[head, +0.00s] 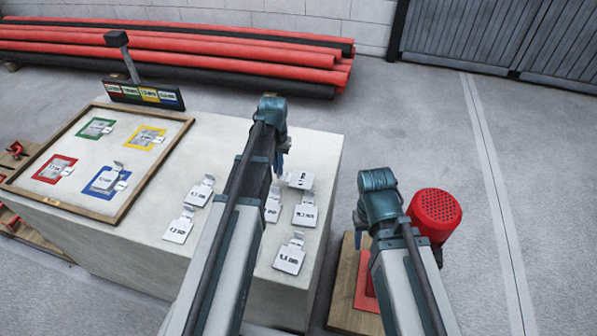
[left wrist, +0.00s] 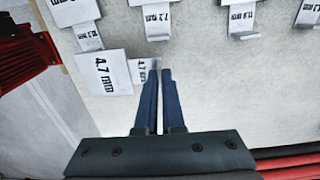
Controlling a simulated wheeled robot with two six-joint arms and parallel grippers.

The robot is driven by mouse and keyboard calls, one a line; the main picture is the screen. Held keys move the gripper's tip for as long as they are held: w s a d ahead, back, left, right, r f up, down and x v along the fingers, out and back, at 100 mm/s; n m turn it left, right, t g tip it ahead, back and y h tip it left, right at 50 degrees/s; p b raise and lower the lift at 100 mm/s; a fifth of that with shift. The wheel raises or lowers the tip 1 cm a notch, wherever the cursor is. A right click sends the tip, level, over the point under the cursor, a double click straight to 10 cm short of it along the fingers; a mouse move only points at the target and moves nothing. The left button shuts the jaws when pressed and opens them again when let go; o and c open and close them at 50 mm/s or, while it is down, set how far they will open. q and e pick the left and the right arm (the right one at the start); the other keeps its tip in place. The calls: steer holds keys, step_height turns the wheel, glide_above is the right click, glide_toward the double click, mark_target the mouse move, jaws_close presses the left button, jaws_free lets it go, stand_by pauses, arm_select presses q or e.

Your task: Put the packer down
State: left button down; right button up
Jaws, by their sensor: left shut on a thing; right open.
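That packer (head: 300,180) also shows in the head view, just right of the fingers. It is close to the bench top; I cannot tell whether it touches. My right gripper (head: 358,238) is at the right, off the bench beside the red motor, its fingertips partly hidden by the arm.
Several other white packers (head: 305,215) lie close around on the bench (head: 240,140). A wood-framed board (head: 105,145) at left has green, yellow, red and blue outlines; a packer (head: 105,181) lies in the blue one. A red motor (head: 434,213) stands right of the bench.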

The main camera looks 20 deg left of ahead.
mark_target(295, 176)
arm_select(q)
steer(key=shift+w+d+f, duration=0.15)
steer(key=shift+w+d, duration=0.75)
steer(key=shift+d, duration=0.2)
steer(key=shift+w+d+f, duration=0.1)
steer(key=shift+w+d, duration=0.75)
steer(key=shift+d, duration=0.2)
steer(key=f+b, duration=0.2)
steer(key=b, duration=0.1)
steer(key=f+b, duration=0.1)
steer(key=f, duration=0.1)
steer(key=shift+w+d, duration=0.25)
steer(key=shift+d, duration=0.15)
steer(key=shift+r, duration=0.2)
steer(key=shift+f, duration=0.15)
steer(key=c, duration=1.5)
jaws_free()
steer(key=o, duration=0.5)
steer(key=shift+c, duration=0.2)
